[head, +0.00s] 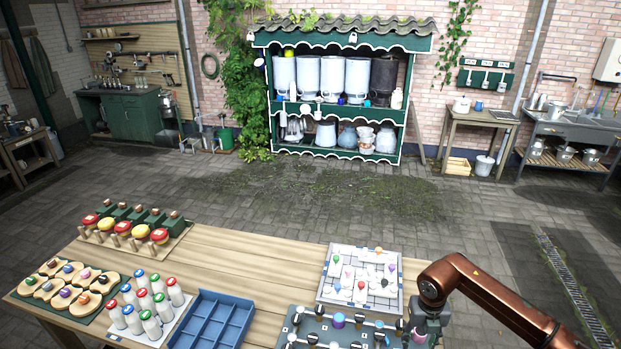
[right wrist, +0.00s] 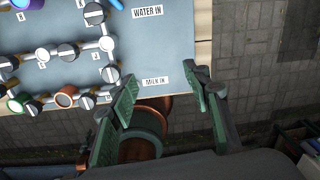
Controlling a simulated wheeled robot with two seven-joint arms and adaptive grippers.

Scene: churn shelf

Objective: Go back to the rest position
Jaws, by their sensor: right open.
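My right gripper (head: 424,328) is at the front right of the wooden table in the head view, by the right edge of a blue-grey valve board (head: 310,325). In the right wrist view my right gripper (right wrist: 163,84) has its two green fingers spread apart with nothing between them. The board (right wrist: 165,50) lies beyond the fingertips, with its "MILK IN" label (right wrist: 156,81) close to them. I cannot tell whether a finger touches the board. My left gripper is not in the frames.
The wooden table (head: 235,258) holds white-bodied bottles (head: 147,308), a blue divided tray (head: 213,322), a white gridded board (head: 330,272) with small coloured pieces, and wooden racks at the left. Open paving (head: 330,195) lies behind it, before a green shelf (head: 340,108).

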